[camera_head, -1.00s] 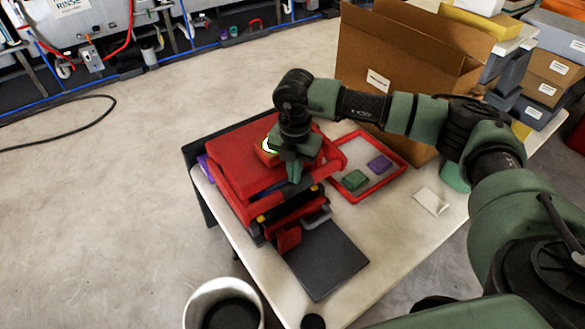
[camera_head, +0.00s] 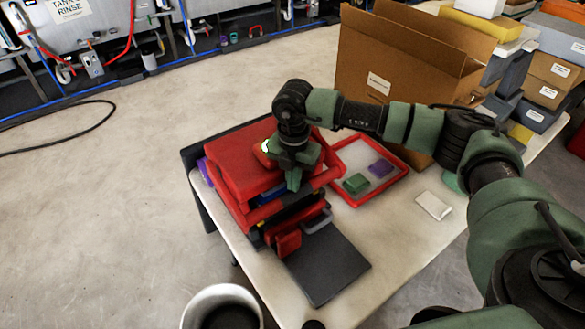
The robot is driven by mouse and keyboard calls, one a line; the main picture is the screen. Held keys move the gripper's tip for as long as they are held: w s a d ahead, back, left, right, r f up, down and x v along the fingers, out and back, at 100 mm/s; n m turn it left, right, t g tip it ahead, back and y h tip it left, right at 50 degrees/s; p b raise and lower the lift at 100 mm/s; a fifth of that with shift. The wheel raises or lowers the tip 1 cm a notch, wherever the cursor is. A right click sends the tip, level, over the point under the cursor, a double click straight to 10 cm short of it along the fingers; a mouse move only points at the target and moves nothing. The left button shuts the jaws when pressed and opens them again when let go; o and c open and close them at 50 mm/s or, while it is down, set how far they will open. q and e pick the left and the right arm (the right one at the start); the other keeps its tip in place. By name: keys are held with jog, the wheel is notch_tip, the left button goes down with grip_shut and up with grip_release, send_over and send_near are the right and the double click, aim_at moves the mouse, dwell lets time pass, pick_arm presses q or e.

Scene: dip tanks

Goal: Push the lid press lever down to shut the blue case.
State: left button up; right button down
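The red lid press (camera_head: 235,158) stands at the left end of the white table. Its red lever bar (camera_head: 322,180) runs across the front of the press. A small strip of the blue case (camera_head: 271,195) shows under the red top, mostly hidden. My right gripper (camera_head: 293,182) points down over the front of the press, close to the lever bar. I cannot tell whether it touches the bar, and its fingers are too small and overlapped to tell if they are apart. My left gripper is not in view.
A red-rimmed tray (camera_head: 402,173) with a green block (camera_head: 356,183) and a purple block (camera_head: 381,168) lies right of the press. A dark grey plate (camera_head: 327,264) lies in front. A large cardboard box (camera_head: 405,60) stands behind. A white card (camera_head: 433,205) lies at right.

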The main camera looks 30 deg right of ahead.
notch_tip(320, 180, up, 13)
jog(key=p, duration=0.7)
jog(key=shift+p, duration=0.4)
jog(key=shift+f, duration=0.1)
